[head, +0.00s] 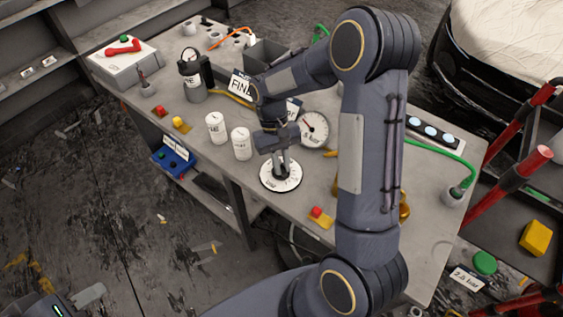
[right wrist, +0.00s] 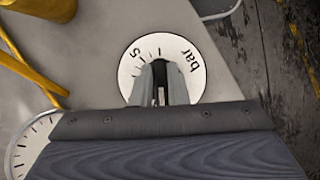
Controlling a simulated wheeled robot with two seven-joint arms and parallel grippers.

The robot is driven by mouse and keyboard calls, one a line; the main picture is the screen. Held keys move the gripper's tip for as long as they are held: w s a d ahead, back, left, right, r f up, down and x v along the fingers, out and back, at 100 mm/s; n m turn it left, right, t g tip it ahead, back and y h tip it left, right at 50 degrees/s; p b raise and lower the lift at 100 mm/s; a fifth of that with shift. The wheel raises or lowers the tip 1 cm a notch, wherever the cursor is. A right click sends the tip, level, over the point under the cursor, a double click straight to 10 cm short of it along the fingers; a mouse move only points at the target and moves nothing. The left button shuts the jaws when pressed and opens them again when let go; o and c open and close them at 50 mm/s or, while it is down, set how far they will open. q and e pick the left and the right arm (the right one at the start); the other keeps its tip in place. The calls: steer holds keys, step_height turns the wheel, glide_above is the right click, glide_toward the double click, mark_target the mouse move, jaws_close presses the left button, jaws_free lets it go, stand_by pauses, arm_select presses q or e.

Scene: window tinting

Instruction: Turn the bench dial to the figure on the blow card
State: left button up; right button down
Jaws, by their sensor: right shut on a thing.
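The bench dial (head: 268,184) is a white round plate with dark marks on the bench top; it also shows in the right wrist view (right wrist: 188,58), with "5" and "bar" readable. My right gripper (head: 282,168) points down at its middle and is shut on its knob, which the fingers mostly hide. The dial's pointer setting cannot be read. A white card (head: 467,280) at the lower right seems to read "2.4 bar". My left gripper (head: 88,296) is at the lower left corner, away from the bench; its opening is unclear.
A round pressure gauge (head: 314,128) stands just behind the dial. Two white canisters (head: 241,144) stand to its left. A red-and-yellow button (head: 317,214) is to its front right. A "FINE" card (head: 240,83) and a grey bin (head: 268,52) are further back.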

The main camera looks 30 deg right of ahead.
steer(key=c, duration=1.4)
jaws_free()
steer(key=shift+c, duration=0.2)
steer(key=v, duration=0.7)
steer(key=shift+b, duration=0.4)
steer(key=shift+w+r, duration=0.15)
steer(key=shift+r, duration=0.3)
steer(key=s+a+r+t+y, duration=0.1)
steer(key=s+r+t, duration=0.1)
steer(key=s, duration=0.4)
steer(key=s+a+r+t+y, duration=0.1)
steer(key=s+a+r+t, duration=0.1)
steer(key=s+t, duration=0.2)
steer(key=s+a+r+t+y, duration=0.1)
steer(key=s+t, duration=0.3)
steer(key=s, duration=0.5)
steer(key=shift+s+a+r, duration=0.25)
steer(key=shift+a+r, duration=0.15)
steer(key=shift+r, duration=0.35)
